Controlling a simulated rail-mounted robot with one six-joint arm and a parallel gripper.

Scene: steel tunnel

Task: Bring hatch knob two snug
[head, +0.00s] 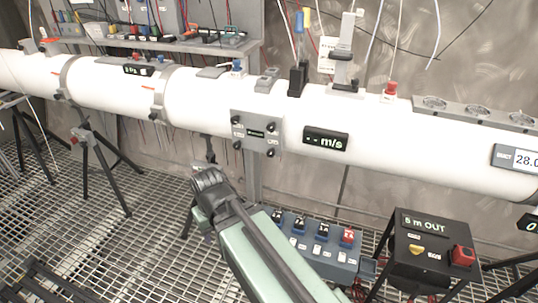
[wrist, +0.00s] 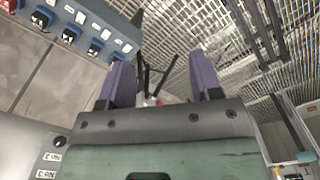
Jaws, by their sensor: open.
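The hatch (head: 258,141) is a grey plate on the side of the white tube, with a dark knob near each corner and small labels too small to read in the head view. In the wrist view, part of the hatch (wrist: 28,138) shows at lower left with one dark knob (wrist: 60,142) near labels reading "NO 2" and "NO 3"; I cannot tell for sure which label belongs to it. My gripper shows in the wrist view (wrist: 160,76) with two purple fingers apart and nothing between them. In the head view my dark wrist is below and left of the hatch; the fingertips are not clear there.
The white tube (head: 205,98) runs across the scene. A blue switch box (head: 315,245) and a black box (head: 430,255) with a red button stand below it at right. Tripods (head: 100,165) stand on the grated floor at left. Open floor lies between them.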

